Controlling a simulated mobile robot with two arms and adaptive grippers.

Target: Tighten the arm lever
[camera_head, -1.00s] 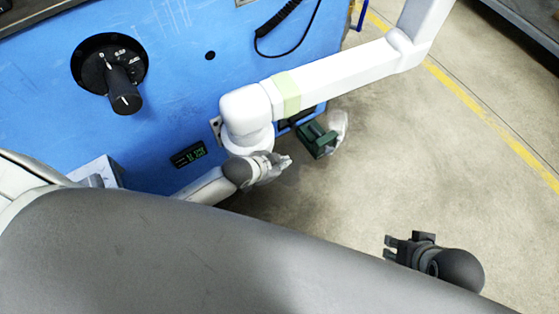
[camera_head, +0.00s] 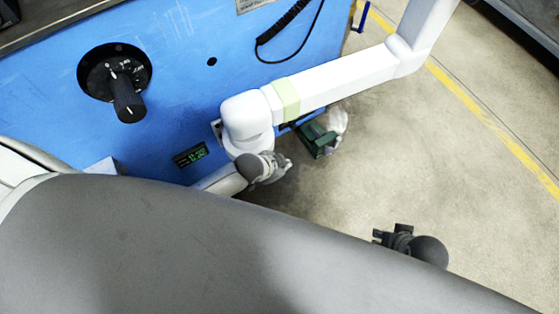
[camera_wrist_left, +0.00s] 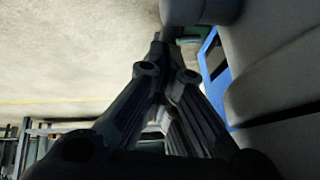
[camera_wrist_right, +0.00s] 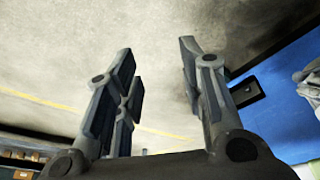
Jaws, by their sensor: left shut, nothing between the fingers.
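A white jointed arm (camera_head: 345,78) with a pale green band reaches out from the blue machine. I cannot tell for sure which part is the arm lever. My left gripper (camera_head: 283,168) is just below the rounded white joint (camera_head: 246,115) of that arm. In the left wrist view its fingers (camera_wrist_left: 157,50) are together with nothing between them. My right gripper (camera_head: 378,237) is out over the floor at the lower right, well away from the white arm. In the right wrist view its fingers (camera_wrist_right: 157,60) are apart and empty.
The blue machine panel (camera_head: 190,50) carries a black rotary knob (camera_head: 127,95) and a small green-lit display (camera_head: 190,154). A dark green box-like part (camera_head: 316,138) is below the white arm. A blue handle (camera_head: 360,16) is at the top. The floor (camera_head: 430,150) at right is clear.

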